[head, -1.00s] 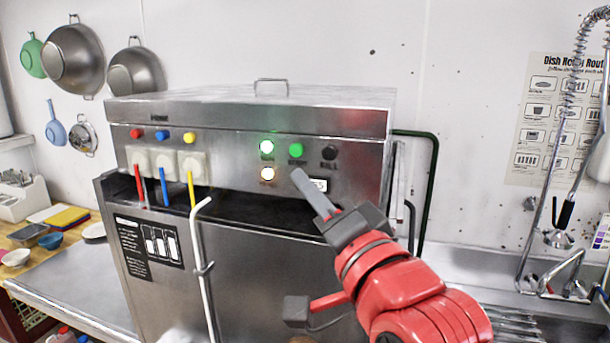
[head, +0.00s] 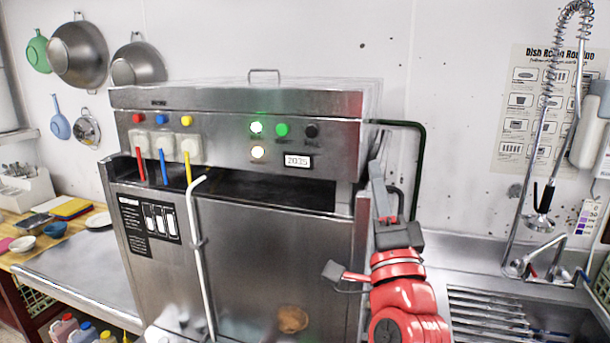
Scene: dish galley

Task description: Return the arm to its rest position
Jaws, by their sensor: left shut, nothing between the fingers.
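My left arm, red with grey finger parts, stands at the lower right of the middle in the head view. Its gripper (head: 379,180) is shut and empty, its fingers pointing up beside the right edge of the steel dishwasher (head: 285,265). The gripper is apart from the button panel (head: 225,140). A small display (head: 298,161) reads what looks like digits. My right gripper is not in view.
A sink with a ribbed drainboard (head: 490,312) and a spring hose tap (head: 545,190) lie to the right. A steel counter (head: 75,275) lies to the left, with bowls and bottles near it. A white bent pipe (head: 200,255) stands before the dishwasher.

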